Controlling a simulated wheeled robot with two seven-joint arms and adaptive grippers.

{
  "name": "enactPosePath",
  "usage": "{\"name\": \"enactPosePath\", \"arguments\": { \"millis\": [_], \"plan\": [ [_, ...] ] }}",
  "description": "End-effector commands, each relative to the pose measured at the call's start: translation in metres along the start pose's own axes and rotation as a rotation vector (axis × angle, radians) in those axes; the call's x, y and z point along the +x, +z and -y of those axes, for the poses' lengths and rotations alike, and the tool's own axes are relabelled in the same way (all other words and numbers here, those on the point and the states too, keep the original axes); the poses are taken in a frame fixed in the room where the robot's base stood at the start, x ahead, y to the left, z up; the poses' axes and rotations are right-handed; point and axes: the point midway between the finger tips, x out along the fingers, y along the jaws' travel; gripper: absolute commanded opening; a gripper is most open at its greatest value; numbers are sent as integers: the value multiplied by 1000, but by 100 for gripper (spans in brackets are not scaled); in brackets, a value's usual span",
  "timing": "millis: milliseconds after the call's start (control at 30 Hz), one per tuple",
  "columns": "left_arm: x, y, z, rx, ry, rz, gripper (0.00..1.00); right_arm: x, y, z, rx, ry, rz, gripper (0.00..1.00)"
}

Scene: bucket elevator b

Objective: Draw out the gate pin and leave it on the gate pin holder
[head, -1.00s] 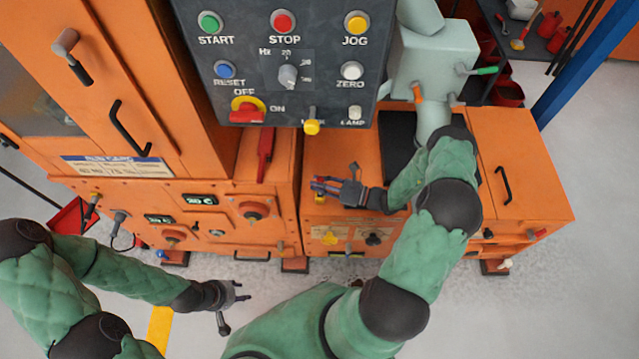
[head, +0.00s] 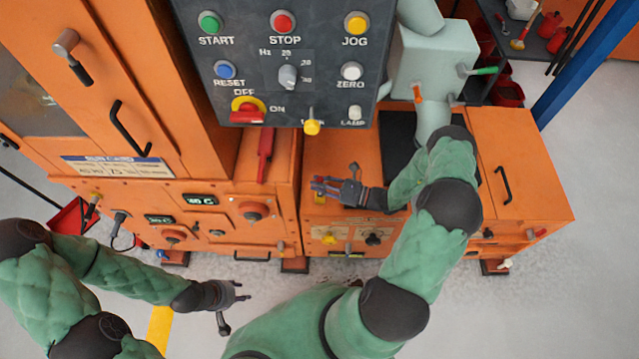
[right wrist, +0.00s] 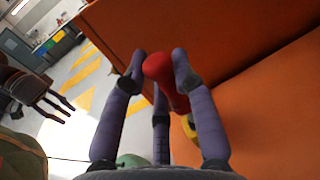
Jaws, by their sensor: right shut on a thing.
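My right gripper (head: 318,187) is low over the orange cabinet's right-hand section, with its fingers pointing left. In the right wrist view its fingers (right wrist: 159,72) are closed around a red rounded grip (right wrist: 165,80), which looks like the gate pin's handle. A yellow part (right wrist: 189,126) shows just behind the grip; whether the two are joined is hidden by a finger. In the head view the fingers cover most of the grip. I cannot make out which part is the gate pin holder. My left gripper (head: 240,291) is open and empty in front of the cabinet; it also shows in the right wrist view (right wrist: 50,103).
A grey control panel (head: 330,100) with buttons hangs above and behind my right gripper. A long red lever (head: 265,155) stands left of it. Yellow (head: 329,238) and black (head: 373,238) knobs stick out of the front below. The floor in front is clear.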

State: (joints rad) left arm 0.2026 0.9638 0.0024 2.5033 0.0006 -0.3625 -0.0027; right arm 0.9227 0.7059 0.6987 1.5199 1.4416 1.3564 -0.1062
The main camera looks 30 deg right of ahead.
Motion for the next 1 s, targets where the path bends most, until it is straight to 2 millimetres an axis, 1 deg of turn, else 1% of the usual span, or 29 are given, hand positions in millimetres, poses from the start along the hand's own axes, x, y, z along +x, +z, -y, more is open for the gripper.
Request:
{"name": "enactPosePath", "arguments": {
  "millis": [467,1000],
  "plan": [
    [0,0,0,0,0,0,40,0,-1,0,0,0,0,0],
    [8,0,3,0,0,0,40,0,-12,-1,1,0,0,0]
  ]
}}
